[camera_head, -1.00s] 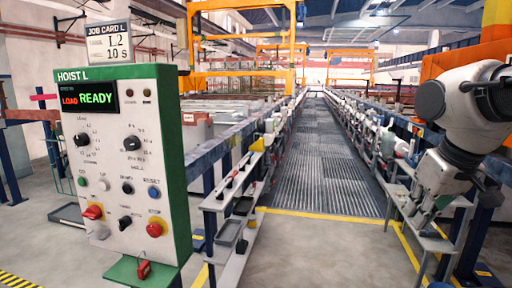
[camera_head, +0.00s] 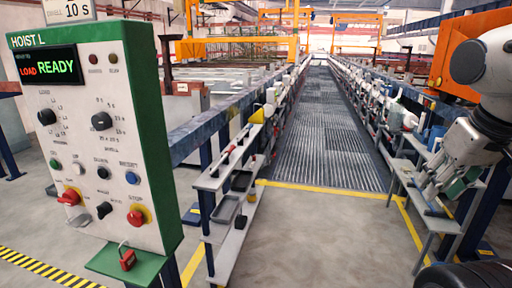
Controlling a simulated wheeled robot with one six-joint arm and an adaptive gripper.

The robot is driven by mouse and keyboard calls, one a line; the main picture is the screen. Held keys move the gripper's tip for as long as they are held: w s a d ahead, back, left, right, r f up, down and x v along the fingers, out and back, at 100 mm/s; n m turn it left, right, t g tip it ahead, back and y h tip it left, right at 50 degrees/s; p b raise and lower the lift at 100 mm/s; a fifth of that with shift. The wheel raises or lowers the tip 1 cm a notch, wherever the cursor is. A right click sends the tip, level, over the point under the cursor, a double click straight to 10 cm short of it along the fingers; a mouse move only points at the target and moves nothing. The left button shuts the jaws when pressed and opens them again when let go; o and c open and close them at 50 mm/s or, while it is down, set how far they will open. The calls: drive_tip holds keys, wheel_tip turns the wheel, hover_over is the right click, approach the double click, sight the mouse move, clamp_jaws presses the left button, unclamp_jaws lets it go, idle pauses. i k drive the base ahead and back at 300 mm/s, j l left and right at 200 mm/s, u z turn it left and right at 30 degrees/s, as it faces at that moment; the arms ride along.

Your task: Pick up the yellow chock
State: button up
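A small yellow piece (camera_head: 257,115), which looks like the yellow chock, sits at the far end of the left shelf rack beside the walkway; it is small, and its exact shape is hard to tell. My gripper (camera_head: 428,193) hangs at the right side, over the right-hand shelf and far from the yellow piece. Its fingertips are small and merge with the shelf behind, so I cannot tell whether they are open or shut.
The HOIST L control panel (camera_head: 95,130), with a red padlock (camera_head: 127,259) below, stands close at left. The left shelf (camera_head: 225,170) holds dark trays (camera_head: 226,208). The right shelf (camera_head: 433,222) is beneath my arm. Floor between the shelves (camera_head: 320,225) is clear.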

sight(258, 117)
drive_tip(key=i+z, duration=0.4)
drive_tip(key=i, duration=1.6)
drive_tip(key=i+l+u, duration=0.1)
drive_tip(key=i+u, duration=0.2)
drive_tip(key=i, duration=0.25)
drive_tip(key=i+l+u, duration=0.3)
drive_tip(key=i, duration=0.2)
drive_tip(key=i+l+u, duration=0.3)
drive_tip(key=i, duration=0.2)
drive_tip(key=i+l+u, duration=0.8)
drive_tip(key=l, duration=0.25)
